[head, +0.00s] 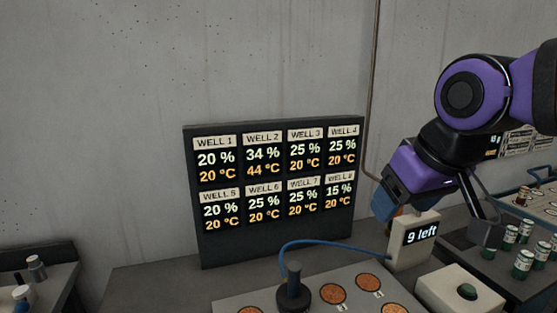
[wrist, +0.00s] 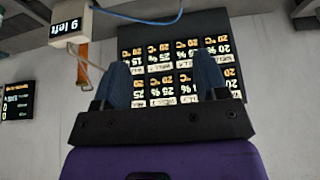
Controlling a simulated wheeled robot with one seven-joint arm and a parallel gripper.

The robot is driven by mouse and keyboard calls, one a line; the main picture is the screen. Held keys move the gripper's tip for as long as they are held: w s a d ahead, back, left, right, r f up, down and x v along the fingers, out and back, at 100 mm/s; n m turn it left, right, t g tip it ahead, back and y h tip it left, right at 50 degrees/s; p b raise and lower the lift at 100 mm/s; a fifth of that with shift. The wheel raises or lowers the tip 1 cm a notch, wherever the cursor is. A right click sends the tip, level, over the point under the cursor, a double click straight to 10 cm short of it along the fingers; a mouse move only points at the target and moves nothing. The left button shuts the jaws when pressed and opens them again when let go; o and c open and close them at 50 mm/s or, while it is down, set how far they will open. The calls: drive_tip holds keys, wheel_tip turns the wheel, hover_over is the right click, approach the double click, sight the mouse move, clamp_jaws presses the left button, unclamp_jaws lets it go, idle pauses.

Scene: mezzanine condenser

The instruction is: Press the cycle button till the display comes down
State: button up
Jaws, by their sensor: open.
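The small display (head: 421,232) reads "9 left" on a pale post at the right of the bench; it also shows upside down in the wrist view (wrist: 66,25).
A black panel (head: 275,238) shows several wells; Well 2 reads 34 % and 44 °C. In front are a plate with orange discs (head: 333,293), a black knobbed piece (head: 294,293) and a blue cable (head: 330,242). Green-banded vials (head: 523,262) stand at right.

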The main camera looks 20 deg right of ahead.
clamp_jaws()
idle(1.8)
